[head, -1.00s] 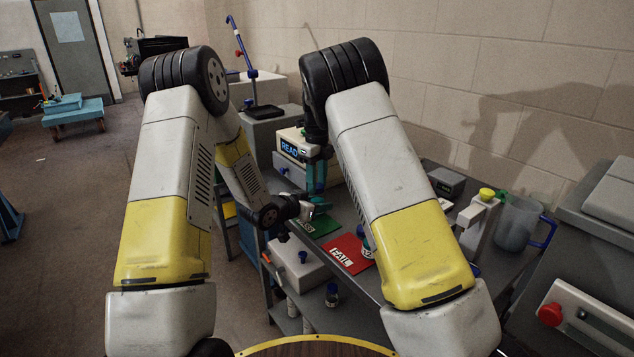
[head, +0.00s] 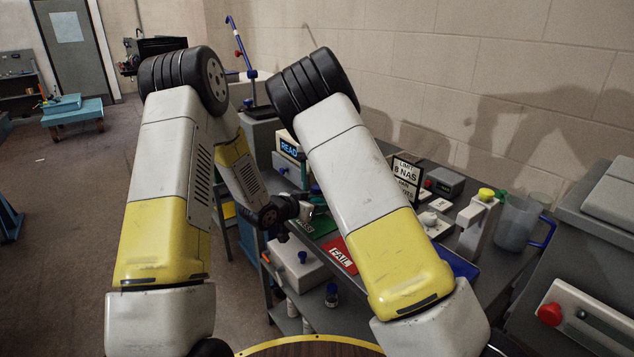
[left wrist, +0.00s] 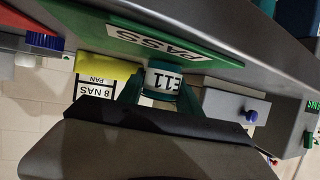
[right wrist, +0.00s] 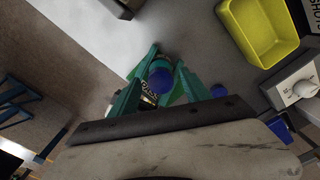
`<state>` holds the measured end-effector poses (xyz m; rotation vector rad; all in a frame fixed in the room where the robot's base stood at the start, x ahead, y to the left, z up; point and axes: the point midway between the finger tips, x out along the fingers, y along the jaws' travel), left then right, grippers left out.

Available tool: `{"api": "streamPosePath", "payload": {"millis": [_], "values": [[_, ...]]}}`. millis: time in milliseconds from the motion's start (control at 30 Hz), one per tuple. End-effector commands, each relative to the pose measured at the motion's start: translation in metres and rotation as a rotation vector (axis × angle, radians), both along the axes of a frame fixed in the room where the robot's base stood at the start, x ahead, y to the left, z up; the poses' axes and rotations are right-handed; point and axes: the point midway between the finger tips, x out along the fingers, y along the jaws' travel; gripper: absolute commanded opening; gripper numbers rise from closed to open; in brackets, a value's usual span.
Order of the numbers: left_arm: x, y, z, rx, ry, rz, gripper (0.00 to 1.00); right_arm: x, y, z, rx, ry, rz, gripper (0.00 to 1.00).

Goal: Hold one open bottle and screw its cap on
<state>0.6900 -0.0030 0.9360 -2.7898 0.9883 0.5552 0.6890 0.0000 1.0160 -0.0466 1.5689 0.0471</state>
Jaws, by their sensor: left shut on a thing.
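My left gripper (left wrist: 160,88) is shut on a small bottle with a white label reading E11 (left wrist: 162,80), beside the green PASS mat (left wrist: 170,40). In the head view the left gripper (head: 300,207) is small, near the green mat (head: 318,226). My right gripper (right wrist: 166,62) shows teal fingers standing apart in the right wrist view. A round blue cap (right wrist: 160,80) shows between them, with part of a printed label below it; I cannot tell whether the fingers touch it. My right arm hides this gripper in the head view.
The red FAIL mat (head: 340,256) lies partly behind my right arm. A yellow bin (right wrist: 262,28) is at the upper right of the right wrist view. A clear jug (head: 516,222) stands at the bench's right. A blue-capped bottle (head: 331,295) stands on the lower shelf.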

Motion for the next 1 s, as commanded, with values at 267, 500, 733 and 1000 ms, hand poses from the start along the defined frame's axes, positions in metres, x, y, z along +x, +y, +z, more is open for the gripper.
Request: {"api": "streamPosePath", "payload": {"millis": [267,500,733,1000], "values": [[0.000,0.000,0.000,0.000,0.001,0.000,0.00,0.000,0.000,0.008,0.000,0.000,0.001,0.56],[0.000,0.000,0.000,0.000,0.001,0.001,0.00,0.000,0.000,0.039,0.000,0.000,0.002,0.56],[0.000,0.000,0.000,0.000,0.001,0.001,0.00,-0.001,0.000,0.045,0.000,0.002,0.001,0.56],[0.000,0.000,0.000,0.000,0.000,0.001,0.00,-0.001,0.000,0.045,0.000,0.002,0.038,0.52]]}}
